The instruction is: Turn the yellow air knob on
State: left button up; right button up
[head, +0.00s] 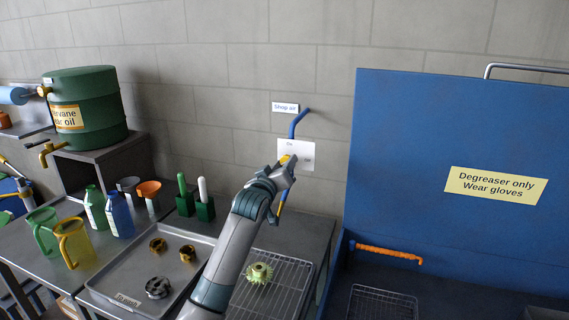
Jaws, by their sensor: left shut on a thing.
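The yellow air knob (285,159) shows as a small yellow piece at the white plate (305,152) on the wall, below a "Shop air" label (285,107). A blue pipe (297,123) runs down to the plate. My left gripper (287,163) is at the plate and shut on the knob. The gripper hides most of the knob and part of the plate, so the knob's exact angle cannot be told. My right gripper is not in view.
A raised blue lid (410,150) with a degreaser sign stands right of my arm. Below my arm are a wire rack (297,272) with a yellow-green gear (259,273) and a grey tray (128,262) with metal parts. Brush holders (205,209) stand to the left.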

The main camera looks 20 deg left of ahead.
pick_arm(q)
jog(key=shift+n+p, duration=3.5)
jog(key=shift+n, duration=2.6)
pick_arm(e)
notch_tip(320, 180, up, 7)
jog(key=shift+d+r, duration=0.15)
pick_arm(q)
jog(key=o, duration=1)
jog(key=shift+o, duration=0.2)
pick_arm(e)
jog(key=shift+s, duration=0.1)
